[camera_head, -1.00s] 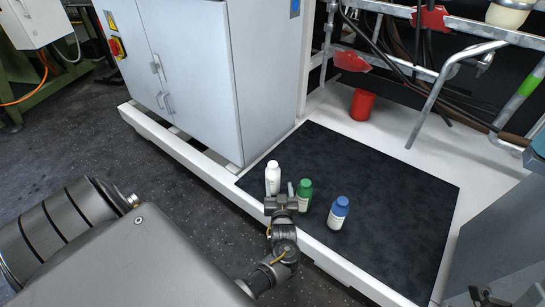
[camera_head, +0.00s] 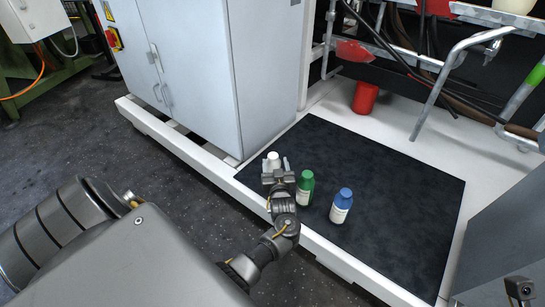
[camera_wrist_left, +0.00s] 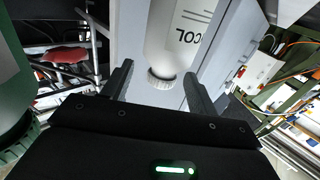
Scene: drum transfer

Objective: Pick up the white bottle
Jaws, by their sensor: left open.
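The white bottle (camera_head: 273,157) stands upright on the black mat (camera_head: 400,185), its lower part hidden behind my left gripper in the head view. My left gripper (camera_head: 275,165) is open, with a finger showing on either side of the bottle. In the left wrist view, the white bottle (camera_wrist_left: 178,35) shows with its ribbed cap between the open fingers (camera_wrist_left: 160,82) and clear gaps on both sides. The green bottle (camera_head: 305,187) stands just right of the gripper. My right gripper is not in view.
A blue-capped bottle (camera_head: 341,206) stands farther right on the mat. A red cup (camera_head: 364,98) stands behind the mat, near metal pipes (camera_head: 440,85). A grey cabinet (camera_head: 205,75) is at the back left. The mat's right half is clear.

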